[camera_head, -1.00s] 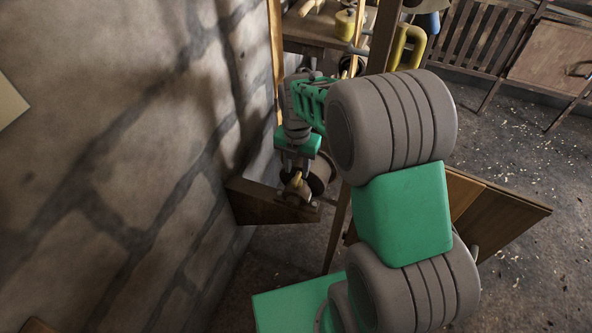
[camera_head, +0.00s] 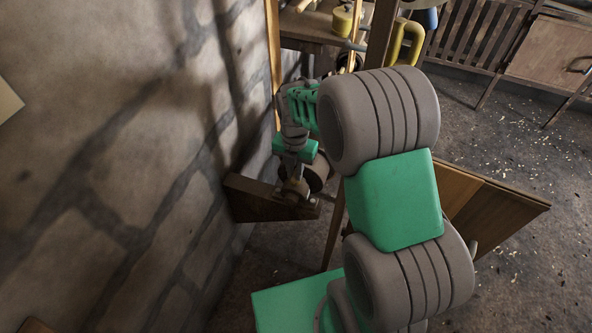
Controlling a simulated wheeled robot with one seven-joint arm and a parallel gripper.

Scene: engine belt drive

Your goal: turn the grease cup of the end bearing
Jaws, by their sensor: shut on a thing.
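The end bearing (camera_head: 293,193) sits on a dark wooden bracket (camera_head: 255,203) that stands out from the stone wall. My gripper (camera_head: 294,178) points down at the top of the bearing, with its fingers shut on the grease cup. The fingers hide nearly all of the brass cup, so its turn angle cannot be seen. A round drum or pulley (camera_head: 319,172) shows just right of my gripper, partly behind it.
The stone wall (camera_head: 120,150) runs close along the left of my arm. A wooden post (camera_head: 382,35) and a bench (camera_head: 310,28) with a yellow can (camera_head: 342,20) stand behind. A wooden panel (camera_head: 490,210) is at right. Open floor (camera_head: 510,130) lies at right.

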